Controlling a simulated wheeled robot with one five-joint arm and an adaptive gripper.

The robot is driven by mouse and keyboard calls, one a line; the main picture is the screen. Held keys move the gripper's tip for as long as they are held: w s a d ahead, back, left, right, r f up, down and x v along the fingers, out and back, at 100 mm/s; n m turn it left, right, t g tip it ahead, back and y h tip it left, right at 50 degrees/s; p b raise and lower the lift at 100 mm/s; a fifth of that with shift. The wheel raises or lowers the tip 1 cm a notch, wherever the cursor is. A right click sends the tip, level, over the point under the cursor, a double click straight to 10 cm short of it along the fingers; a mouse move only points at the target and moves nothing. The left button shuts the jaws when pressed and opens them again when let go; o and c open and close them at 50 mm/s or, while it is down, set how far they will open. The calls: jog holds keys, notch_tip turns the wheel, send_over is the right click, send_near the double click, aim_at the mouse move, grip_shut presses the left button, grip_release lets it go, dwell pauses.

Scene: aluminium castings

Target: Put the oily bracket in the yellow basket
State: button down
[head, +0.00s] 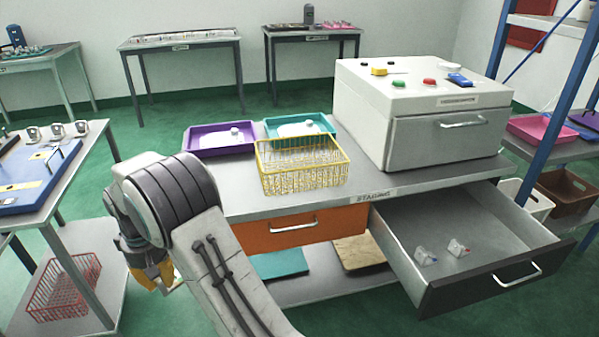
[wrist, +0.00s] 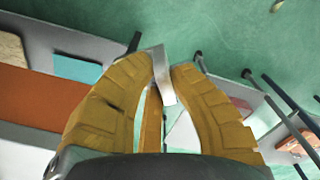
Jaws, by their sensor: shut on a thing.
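My gripper (head: 152,276) has yellow fingers and hangs low at the left of the grey bench, over the gap beside the left table. In the wrist view, my gripper (wrist: 166,75) is shut on a small flat grey metal piece, the bracket (wrist: 162,76), held near the fingertips. Part of it is hidden by the fingers, and I cannot tell whether its surface is oily. The yellow basket (head: 300,181) is a wire basket standing on the bench top, up and to the right of my gripper and well apart from it.
A purple tray (head: 190,143) and a teal tray (head: 329,126) stand behind the basket, each with a white item. A white cabinet (head: 400,95) stands to the right. A grey drawer (head: 500,285) is pulled out, holding two small parts. The orange drawer (head: 270,239) is closed.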

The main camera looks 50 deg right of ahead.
jog(key=s+d+r+m+p, duration=0.1)
jog(key=d+r+m+p, duration=0.1)
jog(key=d+r+p, duration=0.3)
jog(key=s+d+r+m+p, duration=0.1)
jog(key=s+d+r+p, duration=0.15)
jog(key=d, duration=0.45)
jog(key=s+d+r+m+p, duration=0.55)
jog(key=s+d+p, duration=0.35)
jog(key=d, duration=0.3)
jog(key=s+d+r+m+p, duration=0.4)
jog(key=s+d+m+p, duration=0.2)
jog(key=s+d+p, duration=0.55)
jog(key=w+d+m+b, duration=0.2)
jog(key=w+d+m, duration=0.2)
jog(key=m, duration=1)
jog(key=shift+w+d+f+m+t+h, duration=0.3)
jog(key=shift+d+f+m+h, duration=0.1)
jog(key=shift+d, duration=0.35)
